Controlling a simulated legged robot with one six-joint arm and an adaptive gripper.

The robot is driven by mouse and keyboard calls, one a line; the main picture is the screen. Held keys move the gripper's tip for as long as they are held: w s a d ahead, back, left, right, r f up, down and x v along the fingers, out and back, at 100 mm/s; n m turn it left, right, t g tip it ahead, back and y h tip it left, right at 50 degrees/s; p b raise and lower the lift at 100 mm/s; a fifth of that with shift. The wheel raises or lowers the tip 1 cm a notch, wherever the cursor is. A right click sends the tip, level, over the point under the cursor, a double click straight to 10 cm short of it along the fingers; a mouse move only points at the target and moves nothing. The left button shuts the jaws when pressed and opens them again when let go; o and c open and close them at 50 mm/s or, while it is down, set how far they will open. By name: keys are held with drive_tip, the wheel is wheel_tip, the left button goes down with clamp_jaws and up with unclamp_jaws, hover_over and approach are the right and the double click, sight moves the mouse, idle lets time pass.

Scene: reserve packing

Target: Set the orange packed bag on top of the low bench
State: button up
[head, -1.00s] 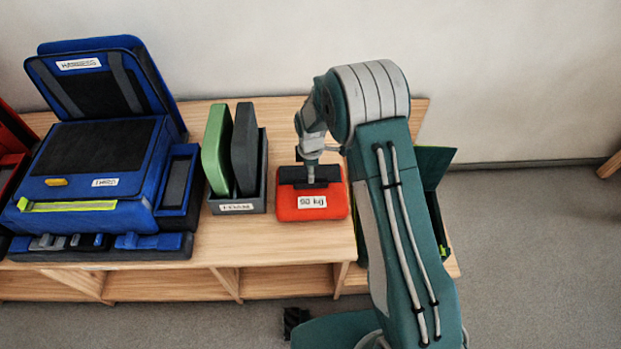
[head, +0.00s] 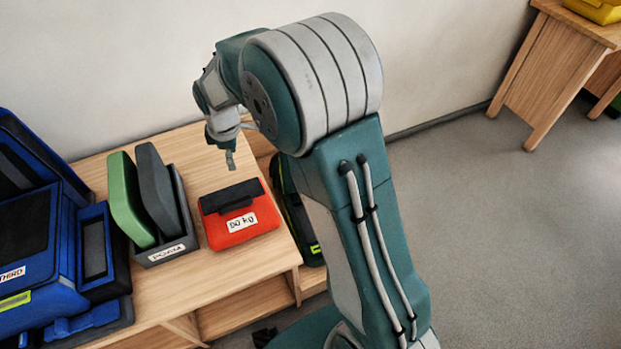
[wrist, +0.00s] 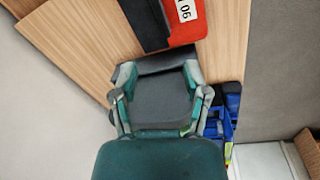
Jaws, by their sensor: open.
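The orange bag (head: 240,226) with a dark top flap and a white label lies flat near the front right end of a low wooden bench (head: 150,296). It also shows at the top of the wrist view (wrist: 187,22). My gripper (head: 230,158) is raised above and behind the bag in the head view, apart from it. In the wrist view my gripper (wrist: 155,85) has its two fingers spread, with nothing held between them. My forearm hides part of the bench's right end.
A grey holder (head: 166,250) with a green and a dark grey slab stands left of the bag. Blue cases (head: 30,240) fill the bench's left side. Another wooden table (head: 560,62) with a yellow item stands far right.

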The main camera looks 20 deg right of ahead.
drive_tip(key=s+d+r+m+t, duration=0.1)
drive_tip(key=s+d+r+m, duration=0.25)
drive_tip(key=s+r, duration=0.4)
drive_tip(key=s+d+r+m+t, duration=0.1)
drive_tip(key=s+r+m, duration=0.3)
drive_tip(key=s, duration=0.5)
drive_tip(key=s+d+r+m+t, duration=0.2)
drive_tip(key=s+d+r+m, duration=0.2)
drive_tip(key=s+m, duration=0.3)
drive_tip(key=s+r, duration=0.1)
drive_tip(key=s, duration=0.2)
drive_tip(key=shift+s+d+r+t, duration=0.15)
drive_tip(key=shift+s+d+t, duration=0.1)
drive_tip(key=shift+d+t, duration=0.05)
